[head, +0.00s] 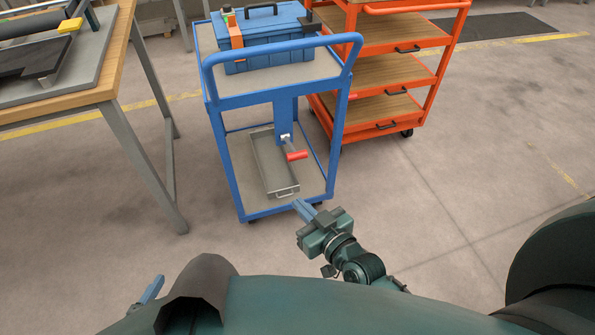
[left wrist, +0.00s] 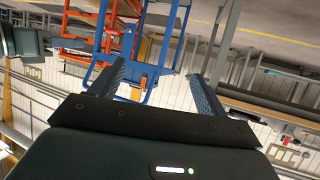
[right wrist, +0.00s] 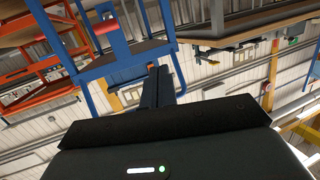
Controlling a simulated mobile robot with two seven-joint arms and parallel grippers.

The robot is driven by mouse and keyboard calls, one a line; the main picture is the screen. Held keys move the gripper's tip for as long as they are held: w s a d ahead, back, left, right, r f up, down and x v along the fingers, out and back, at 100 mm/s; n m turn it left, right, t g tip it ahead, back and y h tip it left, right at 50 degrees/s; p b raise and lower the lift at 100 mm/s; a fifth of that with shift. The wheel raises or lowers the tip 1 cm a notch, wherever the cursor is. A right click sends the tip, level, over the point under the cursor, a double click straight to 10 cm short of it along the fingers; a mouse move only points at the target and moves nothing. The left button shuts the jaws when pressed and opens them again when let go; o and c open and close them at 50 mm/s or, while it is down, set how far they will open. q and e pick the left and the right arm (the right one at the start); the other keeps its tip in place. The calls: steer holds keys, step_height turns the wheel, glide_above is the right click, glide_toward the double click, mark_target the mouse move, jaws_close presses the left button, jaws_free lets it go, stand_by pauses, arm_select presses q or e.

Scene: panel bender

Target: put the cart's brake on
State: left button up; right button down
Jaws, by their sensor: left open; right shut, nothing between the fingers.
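The blue cart (head: 222,95) stands in front of me in the head view. A lever with a red grip (head: 297,155) sticks out from a blue upright at the cart's middle, above the lower shelf, and slopes down to the right. I take it for the brake. My right gripper (head: 303,205) is shut and empty, just in front of the cart's lower front edge, below the red grip and apart from it. My left gripper (head: 152,288) is low at the left, away from the cart; the left wrist view shows its fingers (left wrist: 158,75) apart with nothing between them.
A grey tray (head: 262,165) lies on the cart's lower shelf. A blue toolbox (head: 275,50) sits on top. An orange cart (head: 350,85) stands close behind at the right. A wooden-topped workbench (head: 118,75) is at the left. The floor at right is clear.

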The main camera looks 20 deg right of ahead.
arm_select(q)
step_height(320, 180, down, 4)
steer(key=t+b, duration=0.1)
steer(key=b, duration=0.7)
steer(key=shift+s+r+h+b, duration=0.15)
steer(key=shift+r+h+b, duration=0.05)
steer(key=shift+h+b, duration=0.1)
arm_select(e)
steer(key=w+d+f+m+t+h, duration=0.1)
steer(key=w+d+f+t+h, duration=0.1)
steer(key=w, duration=0.4)
steer(key=w+d+f+m+t+h, duration=0.2)
steer(key=w+d, duration=0.1)
steer(key=w, duration=0.3)
steer(key=shift+d+f+t+h, duration=0.15)
steer(key=shift+d+t+h, duration=0.05)
steer(key=shift+t+h, duration=0.1)
arm_select(q)
steer(key=shift+d, duration=0.1)
arm_select(e)
steer(key=shift+w, duration=0.1)
